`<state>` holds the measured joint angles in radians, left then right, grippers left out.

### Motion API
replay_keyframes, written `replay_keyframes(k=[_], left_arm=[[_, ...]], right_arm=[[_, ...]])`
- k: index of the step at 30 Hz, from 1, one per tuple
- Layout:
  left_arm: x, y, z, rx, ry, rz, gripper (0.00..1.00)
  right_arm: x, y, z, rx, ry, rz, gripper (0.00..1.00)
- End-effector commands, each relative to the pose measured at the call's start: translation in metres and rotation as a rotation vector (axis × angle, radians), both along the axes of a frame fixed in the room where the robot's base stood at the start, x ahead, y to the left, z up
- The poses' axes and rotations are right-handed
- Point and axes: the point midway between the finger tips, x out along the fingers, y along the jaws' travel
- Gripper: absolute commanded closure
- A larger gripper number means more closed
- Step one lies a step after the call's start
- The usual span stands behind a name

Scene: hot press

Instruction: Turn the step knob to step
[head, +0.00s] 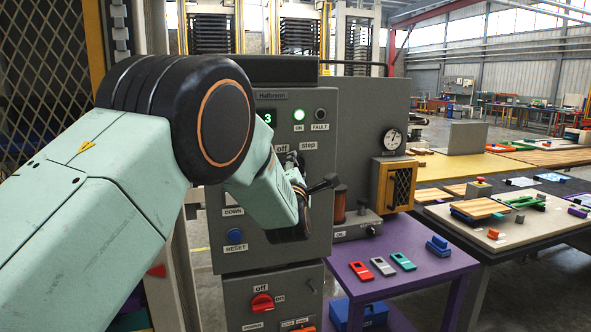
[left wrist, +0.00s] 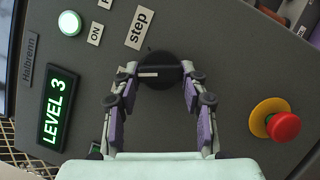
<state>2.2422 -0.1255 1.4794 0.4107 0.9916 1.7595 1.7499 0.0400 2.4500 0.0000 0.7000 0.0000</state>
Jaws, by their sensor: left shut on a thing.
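The step knob (left wrist: 156,72) is round and black with a pale mark, on the grey Halbrenn panel. In the left wrist view its mark points left, while the step label (left wrist: 140,28) lies above and left of the knob. My left gripper (left wrist: 159,77) is shut on the knob, with one finger on each side. In the head view the step label (head: 308,146) shows just above my left gripper (head: 293,161). My arm hides most of the knob there. My right gripper is in neither view.
A lit green lamp (left wrist: 69,23) and the LEVEL 3 display (left wrist: 60,106) are on the panel. A red mushroom button (left wrist: 283,127) with a yellow collar is beside the gripper. A purple table (head: 440,285) with small coloured parts stands right of the press.

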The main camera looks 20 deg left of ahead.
Motion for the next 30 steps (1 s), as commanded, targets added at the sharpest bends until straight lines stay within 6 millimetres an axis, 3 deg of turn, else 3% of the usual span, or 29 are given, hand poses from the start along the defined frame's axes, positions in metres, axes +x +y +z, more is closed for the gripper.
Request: replay_keyframes(k=[14,30], left_arm=[[0.000,-0.003,0.008,0.382,0.251,-0.008,0.88],[0.000,-0.004,0.009,0.771,0.520,-0.011,0.88]], right_arm=[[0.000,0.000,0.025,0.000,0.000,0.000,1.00],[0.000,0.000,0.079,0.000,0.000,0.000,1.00]])
